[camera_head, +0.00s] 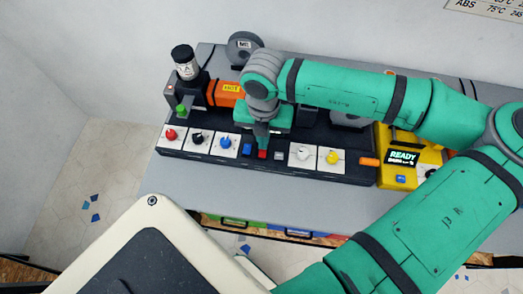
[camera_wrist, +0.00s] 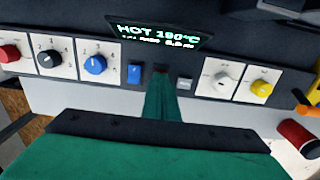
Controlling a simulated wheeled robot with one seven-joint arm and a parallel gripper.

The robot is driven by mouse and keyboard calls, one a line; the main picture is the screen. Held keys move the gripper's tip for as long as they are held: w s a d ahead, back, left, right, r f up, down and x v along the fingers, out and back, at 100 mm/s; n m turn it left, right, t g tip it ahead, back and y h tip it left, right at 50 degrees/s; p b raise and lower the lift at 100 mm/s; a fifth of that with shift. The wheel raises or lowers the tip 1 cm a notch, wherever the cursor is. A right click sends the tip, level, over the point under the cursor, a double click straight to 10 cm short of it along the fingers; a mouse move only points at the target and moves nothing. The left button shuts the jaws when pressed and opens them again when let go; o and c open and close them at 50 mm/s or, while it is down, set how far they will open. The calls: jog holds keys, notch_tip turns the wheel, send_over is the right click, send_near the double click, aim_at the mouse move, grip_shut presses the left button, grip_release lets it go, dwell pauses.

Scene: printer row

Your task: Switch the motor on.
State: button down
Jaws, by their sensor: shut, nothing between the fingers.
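My gripper (camera_head: 262,141) is shut and empty, pointing down at the control panel (camera_head: 240,165). Its fingertips are at a small red control (camera_head: 263,154), between a blue switch (camera_head: 247,149) and a grey button (camera_head: 279,156). I cannot tell whether they touch it. In the wrist view the fingers (camera_wrist: 161,82) hide most of that spot; the blue switch (camera_wrist: 134,73) is left of them and the grey button (camera_wrist: 184,83) right. No motor label is readable, so I cannot tell which control is the motor's or its state.
Red (camera_head: 171,134), black (camera_head: 198,138) and blue (camera_head: 225,142) knobs are left; white (camera_head: 303,152) and yellow (camera_head: 332,157) knobs right. A yellow unit (camera_head: 430,148) reads READY. A panel display (camera_wrist: 158,32) reads HOT 190°C. An orange part (camera_head: 228,90) and dark bottle (camera_head: 185,62) stand behind.

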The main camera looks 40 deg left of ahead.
jog(key=shift+w+f, duration=0.15)
jog(key=shift+f, duration=0.2)
dwell(0.3)
jog(key=shift+a+f, duration=0.1)
jog(key=shift+f, duration=0.05)
jog(key=shift+f, duration=0.25)
dwell(0.4)
jog(key=shift+r, duration=3.5)
